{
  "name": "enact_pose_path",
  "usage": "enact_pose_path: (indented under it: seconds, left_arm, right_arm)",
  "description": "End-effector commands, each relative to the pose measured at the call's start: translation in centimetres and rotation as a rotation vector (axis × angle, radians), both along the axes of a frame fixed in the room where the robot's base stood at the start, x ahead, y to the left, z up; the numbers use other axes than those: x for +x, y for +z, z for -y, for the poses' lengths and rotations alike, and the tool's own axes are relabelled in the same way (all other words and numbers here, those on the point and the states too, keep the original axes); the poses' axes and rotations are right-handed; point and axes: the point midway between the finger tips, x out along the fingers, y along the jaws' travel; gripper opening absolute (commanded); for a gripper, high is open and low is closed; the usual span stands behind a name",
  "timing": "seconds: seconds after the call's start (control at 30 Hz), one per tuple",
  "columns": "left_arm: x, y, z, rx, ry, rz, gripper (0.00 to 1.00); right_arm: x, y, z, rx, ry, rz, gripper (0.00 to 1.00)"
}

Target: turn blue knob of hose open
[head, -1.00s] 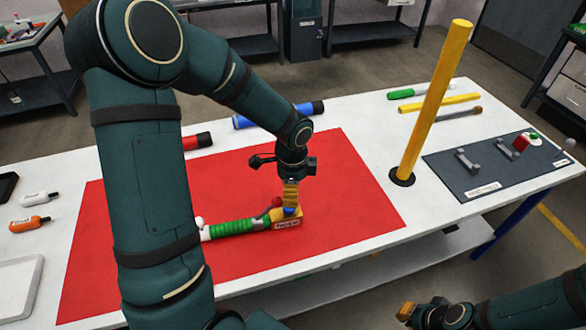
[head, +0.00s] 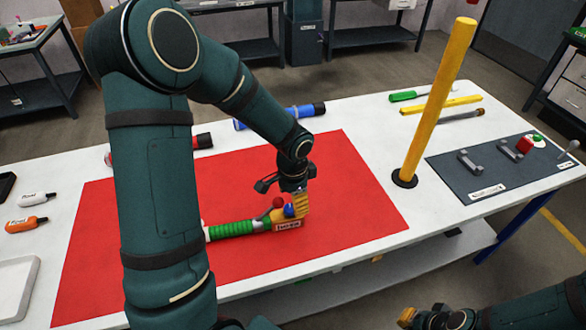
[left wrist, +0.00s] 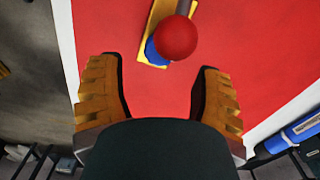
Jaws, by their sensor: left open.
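The green hose (head: 232,229) lies on the red mat. At its right end is a yellow labelled block (head: 288,224) with a blue knob (head: 289,211) and a red ball knob (head: 278,202) on it. My left gripper (head: 299,203) is just behind and right of the blue knob. In the left wrist view its fingers are wide apart, with bare mat between them (left wrist: 160,88). The red ball (left wrist: 176,38) partly covers the blue knob (left wrist: 153,52), beyond the fingertips. My right gripper (head: 422,317) is at the bottom edge, its jaws unclear.
A yellow post (head: 436,105) stands right of the red mat (head: 345,190). A blue tube (head: 278,117) lies behind the mat. A dark panel (head: 492,167) with handles is on the right. My left arm hides the mat's left middle.

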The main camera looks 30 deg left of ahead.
Motion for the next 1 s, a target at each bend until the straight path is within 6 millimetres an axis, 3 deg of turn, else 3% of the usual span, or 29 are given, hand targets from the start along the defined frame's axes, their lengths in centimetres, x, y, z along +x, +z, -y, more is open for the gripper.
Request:
enact_pose_path:
  seconds: [0.1,0.5,0.7,1.0]
  left_arm:
    - [0.1,2.6,0.0,0.0,-0.002,0.004,0.66]
    - [0.1,8.9,0.0,0.001,-0.004,0.003,0.66]
    - [0.0,10.3,0.0,0.0,-0.005,0.0,0.66]
    - [0.0,10.5,0.0,0.0,-0.005,0.0,0.66]
  right_arm:
    - [0.0,0.8,0.0,0.0,0.0,0.0,0.0]
    - [0.0,2.2,0.0,0.0,0.0,0.0,0.0]
    - [0.0,2.4,0.0,0.0,0.0,0.0,0.0]
    - [0.0,2.4,0.0,0.0,0.0,0.0,0.0]
